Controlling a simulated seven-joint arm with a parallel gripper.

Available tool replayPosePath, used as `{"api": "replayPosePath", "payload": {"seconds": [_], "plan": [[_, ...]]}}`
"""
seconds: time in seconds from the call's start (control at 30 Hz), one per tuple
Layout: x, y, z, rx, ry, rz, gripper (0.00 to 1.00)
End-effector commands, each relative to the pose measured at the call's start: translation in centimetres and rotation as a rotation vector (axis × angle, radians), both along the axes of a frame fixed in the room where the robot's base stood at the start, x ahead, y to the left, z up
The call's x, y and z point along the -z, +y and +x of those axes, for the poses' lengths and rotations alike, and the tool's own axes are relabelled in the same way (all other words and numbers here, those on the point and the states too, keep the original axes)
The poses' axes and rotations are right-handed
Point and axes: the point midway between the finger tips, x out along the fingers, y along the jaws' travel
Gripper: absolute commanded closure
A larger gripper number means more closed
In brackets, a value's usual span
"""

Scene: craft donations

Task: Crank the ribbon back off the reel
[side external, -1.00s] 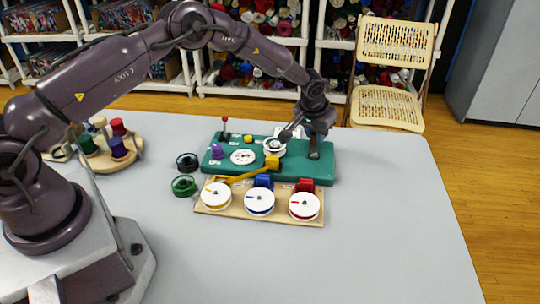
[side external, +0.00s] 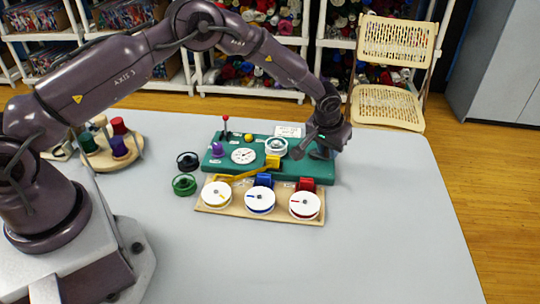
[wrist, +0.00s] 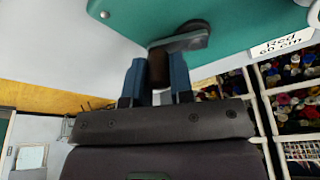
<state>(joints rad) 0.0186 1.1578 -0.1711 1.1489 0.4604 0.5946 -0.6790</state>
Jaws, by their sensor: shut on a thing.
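The ribbon winder is a green base (side external: 312,172) on the table, with a white-rimmed reel (side external: 276,146) near its right part. The wrist view shows the underside or edge of the green base (wrist: 140,18), a grey crank arm (wrist: 182,42) and a dark brown crank handle (wrist: 158,68). My gripper (wrist: 157,72) is shut on the crank handle, a blue-grey finger on each side. In the side view my gripper (side external: 312,148) is at the base's right end and partly hides the crank. The ribbon on the reel is too small to make out.
A wooden board (side external: 233,208) with yellow, blue and red ribbon spools lies in front of the base. A yellow bar (side external: 237,176) lies between them. Black (side external: 187,160) and green (side external: 184,184) rings stand left. Table right is clear.

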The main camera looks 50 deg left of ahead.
Motion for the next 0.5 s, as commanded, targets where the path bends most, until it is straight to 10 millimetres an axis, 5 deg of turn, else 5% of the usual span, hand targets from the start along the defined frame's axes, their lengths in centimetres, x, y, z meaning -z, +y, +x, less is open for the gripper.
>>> {"api": "replayPosePath", "payload": {"seconds": [0.17, 0.2, 0.3, 0.5], "plan": [[0.67, -0.03, -0.47, 0.001, 0.017, 0.000, 0.99], [0.67, -0.03, -0.47, 0.001, 0.017, 0.000, 0.74], [0.66, 0.01, -0.46, 0.000, 0.017, 0.001, 0.57], [0.63, 0.23, -0.42, -0.001, 0.016, 0.004, 0.57]]}}
